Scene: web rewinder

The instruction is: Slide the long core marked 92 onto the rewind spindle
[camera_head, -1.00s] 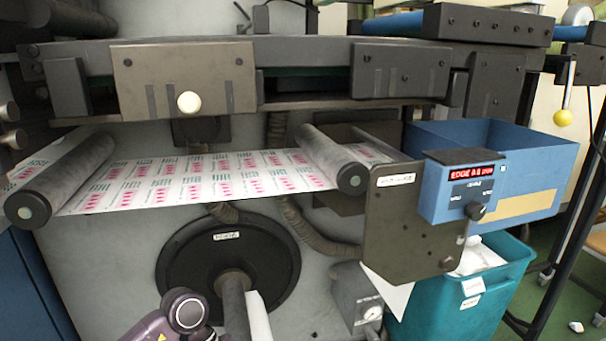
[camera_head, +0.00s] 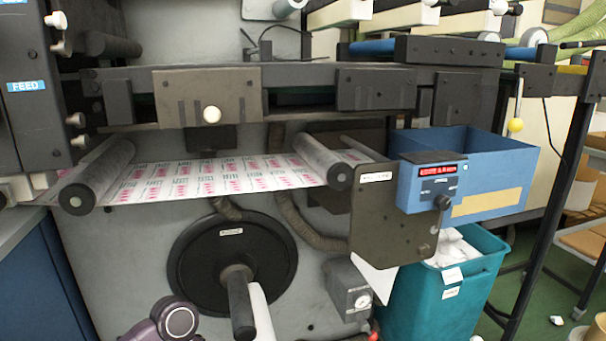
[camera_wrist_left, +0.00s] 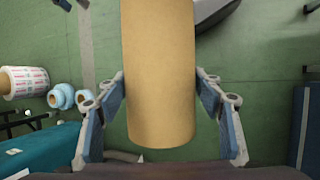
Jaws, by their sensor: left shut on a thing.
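In the left wrist view a long tan cardboard core (camera_wrist_left: 160,75) lies between the two fingers of my left gripper (camera_wrist_left: 160,105), which is shut on it. No number shows on the side of the core facing this camera. In the head view the rewind spindle (camera_head: 240,308) sticks out toward me from a large black disc (camera_head: 192,260) low on the machine's face. A strip of white web hangs beside the spindle. Part of my left arm shows at the bottom left of the head view, but its gripper and the core are out of that view. My right gripper is not in view.
The printed web (camera_head: 215,178) runs between rollers above the disc. A control box with a red display (camera_head: 432,187) and a dark plate stand to the right. A teal bin (camera_head: 420,305) and a gauge box (camera_head: 345,288) are low right of the spindle.

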